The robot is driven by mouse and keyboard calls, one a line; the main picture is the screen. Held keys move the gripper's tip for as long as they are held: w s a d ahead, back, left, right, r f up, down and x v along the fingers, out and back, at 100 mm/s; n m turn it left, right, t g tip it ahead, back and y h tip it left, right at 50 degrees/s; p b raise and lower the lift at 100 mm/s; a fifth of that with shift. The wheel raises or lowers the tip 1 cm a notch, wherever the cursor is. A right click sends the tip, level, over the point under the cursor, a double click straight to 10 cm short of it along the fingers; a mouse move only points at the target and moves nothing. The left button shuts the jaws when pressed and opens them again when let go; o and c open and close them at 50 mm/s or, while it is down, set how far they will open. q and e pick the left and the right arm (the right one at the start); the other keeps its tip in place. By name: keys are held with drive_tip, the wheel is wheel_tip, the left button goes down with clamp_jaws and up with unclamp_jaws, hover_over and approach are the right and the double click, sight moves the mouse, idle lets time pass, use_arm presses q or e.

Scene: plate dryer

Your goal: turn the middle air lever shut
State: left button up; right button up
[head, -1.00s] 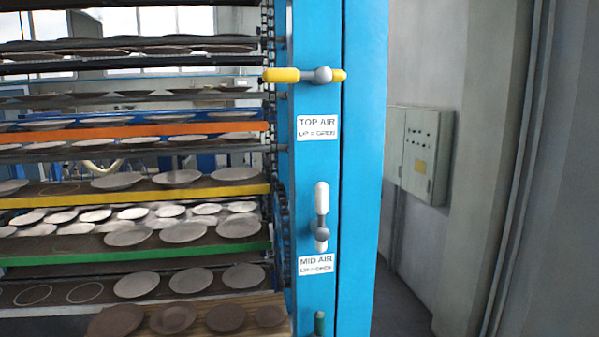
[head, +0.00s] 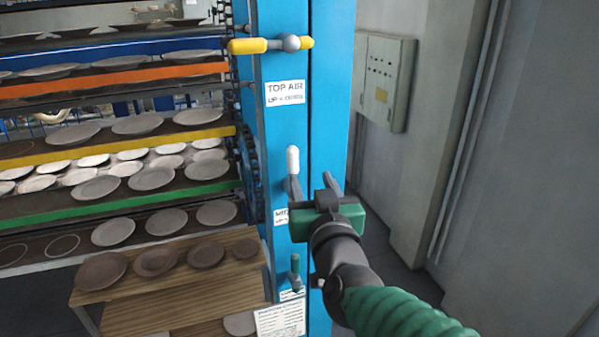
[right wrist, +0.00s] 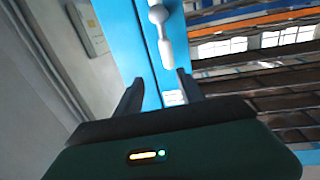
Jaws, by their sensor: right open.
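The middle air lever has a white handle (head: 293,160) that stands upright on the blue post (head: 283,130). Its lower part is hidden behind my right gripper (head: 313,186) in the head view. My right gripper is open and empty, with its fingers towards the post at the lever's height. The right wrist view shows a white-handled lever (right wrist: 167,52) with a grey hub, beyond the open fingers (right wrist: 160,90). The handle appears apart from both fingers. The MID AIR label (head: 281,216) is partly covered by my gripper. My left gripper is not in view.
A yellow top lever (head: 248,46) lies level above the TOP AIR label (head: 285,92). A green-handled lever (head: 295,268) is below. Racks of plates (head: 120,190) fill the left. A grey control box (head: 384,80) is on the right wall; space beside the post is open.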

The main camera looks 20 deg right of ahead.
sight(293, 157)
drive_tip(key=w+p, duration=0.1)
drive_tip(key=w, duration=0.2)
drive_tip(key=w+a+p, duration=0.1)
drive_tip(key=w, duration=0.3)
drive_tip(key=w+a+r+p, duration=0.1)
drive_tip(key=w+p, duration=0.1)
drive_tip(key=w, duration=0.1)
drive_tip(key=shift+w+a, duration=0.1)
drive_tip(key=shift+w, duration=0.15)
drive_tip(key=shift+w+d+f+p, duration=0.15)
drive_tip(key=shift+w+d+f, duration=0.05)
drive_tip(key=shift+w+d, duration=0.3)
drive_tip(key=shift+w+d+f+p, duration=0.15)
drive_tip(key=shift+w+d, duration=0.2)
drive_tip(key=shift+w, duration=0.15)
drive_tip(key=shift+w+d+f, duration=0.15)
drive_tip(key=shift+d, duration=0.5)
drive_tip(key=shift+c, duration=2.2)
drive_tip(key=shift+a+r, duration=0.2)
drive_tip(key=shift+a, duration=0.75)
clamp_jaws()
drive_tip(key=shift+d, duration=0.5)
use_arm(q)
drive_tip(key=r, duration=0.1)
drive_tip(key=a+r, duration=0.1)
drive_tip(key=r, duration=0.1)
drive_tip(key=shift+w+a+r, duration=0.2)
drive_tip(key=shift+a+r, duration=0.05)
